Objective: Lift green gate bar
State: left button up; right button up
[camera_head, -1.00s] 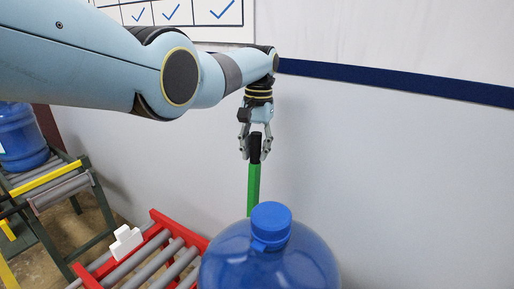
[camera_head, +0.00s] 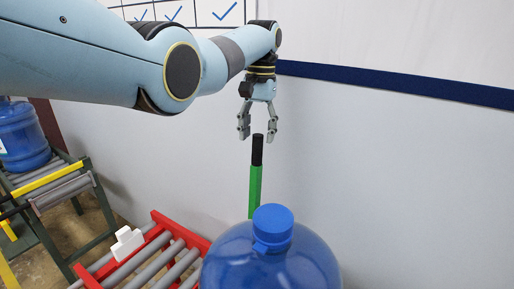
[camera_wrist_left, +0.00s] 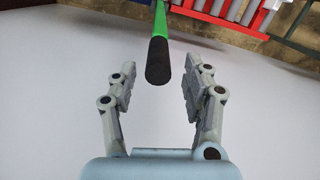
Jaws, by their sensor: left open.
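The green gate bar (camera_head: 255,186) stands upright behind the blue jug, with a black grip (camera_head: 257,150) at its top. The jug hides its lower end. My left gripper (camera_head: 257,136) is open and empty, pointing down just above the black grip. In the left wrist view the black end (camera_wrist_left: 158,62) of the bar shows between and beyond the open fingers (camera_wrist_left: 157,88), with the green part (camera_wrist_left: 160,18) running away behind it. No finger visibly touches it. My right gripper is not in view.
A large blue jug (camera_head: 270,262) stands in front of the bar. A red roller conveyor (camera_head: 160,216) with a white block (camera_head: 127,243) lies to its left. Another blue jug (camera_head: 22,138) sits on a green-framed conveyor (camera_head: 100,215) at far left. A pale wall is behind.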

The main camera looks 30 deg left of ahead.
pick_arm(q)
jog(key=r, duration=0.6)
jog(key=shift+w+r, duration=0.2)
jog(key=shift+w, duration=0.05)
jog(key=shift+f, duration=0.1)
